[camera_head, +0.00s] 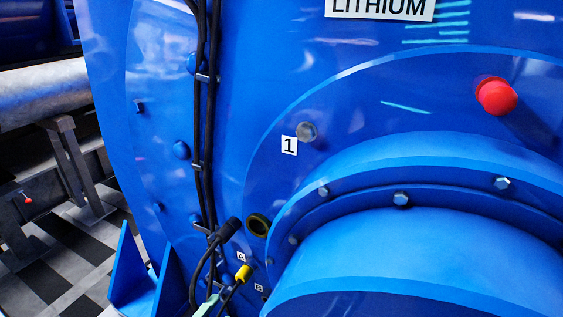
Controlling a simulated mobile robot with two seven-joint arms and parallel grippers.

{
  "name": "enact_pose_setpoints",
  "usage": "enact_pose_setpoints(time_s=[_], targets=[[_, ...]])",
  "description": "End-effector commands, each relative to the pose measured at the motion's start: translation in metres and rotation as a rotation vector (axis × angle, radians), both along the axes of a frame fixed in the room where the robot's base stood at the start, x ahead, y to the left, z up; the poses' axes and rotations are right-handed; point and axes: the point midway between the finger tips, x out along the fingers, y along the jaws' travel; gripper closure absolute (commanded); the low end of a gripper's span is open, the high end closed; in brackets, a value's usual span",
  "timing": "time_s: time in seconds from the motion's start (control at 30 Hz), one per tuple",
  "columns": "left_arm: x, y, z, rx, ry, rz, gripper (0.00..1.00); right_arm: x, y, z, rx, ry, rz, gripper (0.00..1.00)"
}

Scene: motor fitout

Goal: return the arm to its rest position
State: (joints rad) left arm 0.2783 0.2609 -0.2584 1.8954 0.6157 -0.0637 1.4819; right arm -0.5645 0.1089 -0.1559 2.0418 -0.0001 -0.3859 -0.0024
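Neither of my arms can be clearly made out in the head view. A large blue motor housing (260,60) fills most of the picture. A small pale green piece (208,305) shows at the bottom edge, beside the cables; I cannot tell what it is.
Black cables (208,130) run down the housing. A black connector (230,228) and a yellow-tipped connector (243,273) are low, near a dark round port (258,224). A red knob (497,96) sticks out at upper right. A grey pipe (40,88) lies at left above checkered floor.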

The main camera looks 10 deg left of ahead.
Motion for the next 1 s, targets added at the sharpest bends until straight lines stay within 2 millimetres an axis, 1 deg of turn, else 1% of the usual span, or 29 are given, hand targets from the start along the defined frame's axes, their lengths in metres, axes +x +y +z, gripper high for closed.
enact_pose_setpoints(time_s=[0.07, 0.17, 0.2, 0.27, 0.3, 0.37, 0.4, 0.47, 0.5, 0.57, 0.6, 0.7, 0.83, 0.9, 1.0], targets=[[-0.015, 0.000, -0.007, 0.092, 0.013, -0.001, 0.47, 0.004, 0.000, 0.010, 0.000, -0.011, 0.000, 0.64], [-0.046, -0.001, -0.022, 0.297, 0.032, -0.017, 0.47, 0.011, 0.000, 0.025, 0.000, -0.029, -0.001, 0.64], [-0.061, 0.000, -0.029, 0.397, 0.041, -0.030, 0.47, 0.013, 0.000, 0.033, 0.000, -0.038, -0.001, 0.64], [-0.086, 0.001, -0.039, 0.559, 0.054, -0.058, 0.47, 0.016, 0.000, 0.044, 0.000, -0.050, -0.002, 0.64], [-0.103, 0.002, -0.045, 0.667, 0.061, -0.082, 0.47, 0.018, -0.001, 0.051, 0.000, -0.058, -0.003, 0.64], [-0.129, 0.004, -0.052, 0.824, 0.069, -0.126, 0.47, 0.022, -0.001, 0.060, 0.000, -0.070, -0.002, 0.64], [-0.147, 0.006, -0.056, 0.928, 0.073, -0.161, 0.47, 0.024, -0.001, 0.066, -0.001, -0.080, -0.002, 0.64], [-0.174, 0.009, -0.060, 1.083, 0.074, -0.219, 0.47, 0.030, -0.002, 0.077, -0.003, -0.096, -0.003, 0.64], [-0.191, 0.011, -0.062, 1.184, 0.074, -0.262, 0.47, 0.034, -0.002, 0.084, -0.003, -0.109, -0.002, 0.64], [-0.217, 0.014, -0.064, 1.328, 0.069, -0.331, 0.47, 0.041, -0.003, 0.096, -0.004, -0.131, -0.001, 0.64], [-0.233, 0.016, -0.065, 1.414, 0.066, -0.379, 0.47, 0.046, -0.004, 0.103, -0.006, -0.144, 0.000, 0.64], [-0.267, 0.022, -0.066, 1.596, 0.050, -0.488, 0.47, 0.053, -0.006, 0.115, -0.011, -0.168, 0.003, 0.64], [-0.297, 0.027, -0.068, 1.746, 0.030, -0.595, 0.47, 0.057, -0.008, 0.124, -0.016, -0.186, 0.007, 0.64], [-0.305, 0.029, -0.069, 1.787, 0.024, -0.630, 0.47, 0.059, -0.009, 0.127, -0.017, -0.191, 0.009, 0.64], [-0.310, 0.030, -0.070, 1.810, 0.020, -0.651, 0.47, 0.059, -0.009, 0.127, -0.018, -0.192, 0.008, 0.64]])
